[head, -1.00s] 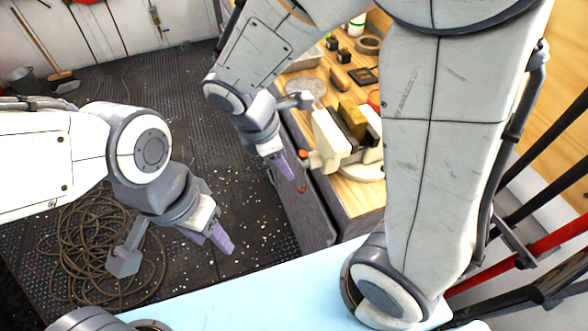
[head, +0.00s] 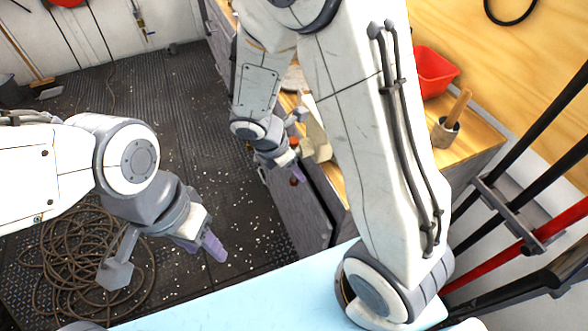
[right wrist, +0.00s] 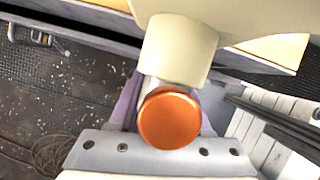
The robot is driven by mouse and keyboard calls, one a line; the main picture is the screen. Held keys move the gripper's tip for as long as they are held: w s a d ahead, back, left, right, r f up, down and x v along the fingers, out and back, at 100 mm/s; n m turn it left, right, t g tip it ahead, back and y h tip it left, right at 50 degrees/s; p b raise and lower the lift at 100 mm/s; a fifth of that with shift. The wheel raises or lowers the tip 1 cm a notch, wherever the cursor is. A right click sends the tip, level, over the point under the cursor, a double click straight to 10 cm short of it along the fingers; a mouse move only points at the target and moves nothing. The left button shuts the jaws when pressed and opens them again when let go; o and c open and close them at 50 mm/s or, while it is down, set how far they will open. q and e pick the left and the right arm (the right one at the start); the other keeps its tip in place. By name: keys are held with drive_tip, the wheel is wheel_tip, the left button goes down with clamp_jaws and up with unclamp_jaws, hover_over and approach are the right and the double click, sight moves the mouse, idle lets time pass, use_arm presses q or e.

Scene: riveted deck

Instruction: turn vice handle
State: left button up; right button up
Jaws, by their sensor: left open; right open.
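The vice (head: 316,142) is cream-coloured and sits at the bench edge. In the head view, my right arm hides most of it. In the right wrist view, a cream cylinder of the vice (right wrist: 180,48) fills the top middle. Just below it, the round orange end of the handle (right wrist: 170,120) faces the camera. My right gripper (head: 290,160) is open at the front of the vice. Its purple fingers show on both sides of the orange end in the wrist view; contact cannot be told. My left gripper (head: 208,247) is open and empty above the floor.
The wooden workbench (head: 478,143) carries a red bin (head: 433,72) and a pot with a wooden-handled tool (head: 447,130) at the right. A coiled rope (head: 75,260) lies on the dark deck. A light blue surface (head: 240,300) is in front. Bars stand at the right.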

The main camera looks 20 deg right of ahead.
clamp_jaws()
drive_tip(key=shift+w+d, duration=0.1)
drive_tip(key=shift+d, duration=0.05)
idle(1.4)
